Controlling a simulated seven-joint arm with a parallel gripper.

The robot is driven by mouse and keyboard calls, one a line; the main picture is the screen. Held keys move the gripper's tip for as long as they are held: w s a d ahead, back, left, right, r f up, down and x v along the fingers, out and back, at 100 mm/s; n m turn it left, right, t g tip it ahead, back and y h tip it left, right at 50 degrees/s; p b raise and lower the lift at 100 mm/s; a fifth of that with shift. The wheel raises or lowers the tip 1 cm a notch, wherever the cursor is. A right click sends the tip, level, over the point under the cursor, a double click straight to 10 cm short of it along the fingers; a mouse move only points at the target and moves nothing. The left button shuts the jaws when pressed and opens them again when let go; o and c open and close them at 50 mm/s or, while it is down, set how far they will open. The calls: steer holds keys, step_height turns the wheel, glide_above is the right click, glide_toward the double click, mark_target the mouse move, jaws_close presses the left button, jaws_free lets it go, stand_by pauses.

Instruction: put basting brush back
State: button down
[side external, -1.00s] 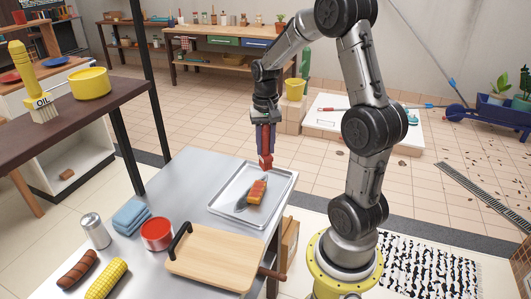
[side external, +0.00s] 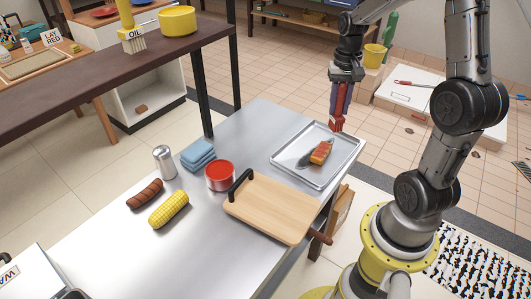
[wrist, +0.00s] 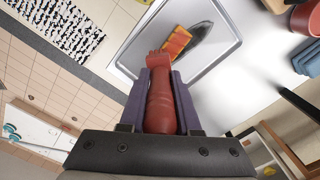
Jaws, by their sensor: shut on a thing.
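My gripper (side external: 342,104) is shut on a red-brown long thing (wrist: 162,98) with a knobby end, held between its purple fingers. I cannot tell for sure what this thing is. It hangs tip-down just above the far right part of a metal tray (side external: 289,172), beside an orange-red piece of food (side external: 320,152); the wrist view also shows this piece (wrist: 177,44). A brush (side external: 132,36) with a yellow handle, pale bristles and an OIL label stands bristles-down at the front of a dark counter (side external: 80,95).
On the steel table (side external: 230,240) are a cutting board (side external: 270,207), red pot (side external: 220,176), blue cloths (side external: 198,155), shaker (side external: 164,162), sausage (side external: 145,193) and corn (side external: 168,209). A yellow pot (side external: 178,20) stands beside the brush. The table's front middle is clear.

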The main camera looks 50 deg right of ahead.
steer(key=w+a+r+n, duration=0.1)
steer(key=w+a+n, duration=0.25)
steer(key=a, duration=0.55)
steer(key=w+a+r+n, duration=0.15)
steer(key=a+n, duration=0.25)
steer(key=a, duration=0.4)
steer(key=shift+w+f, duration=2.2)
steer(key=shift+w, duration=0.25)
steer(key=shift+w+f, duration=2.15)
steer(key=shift+w, duration=0.25)
steer(key=shift+w+f, duration=2.2)
steer(key=shift+w, duration=0.25)
steer(key=shift+f, duration=0.1)
steer(key=c, duration=0.6)
jaws_free()
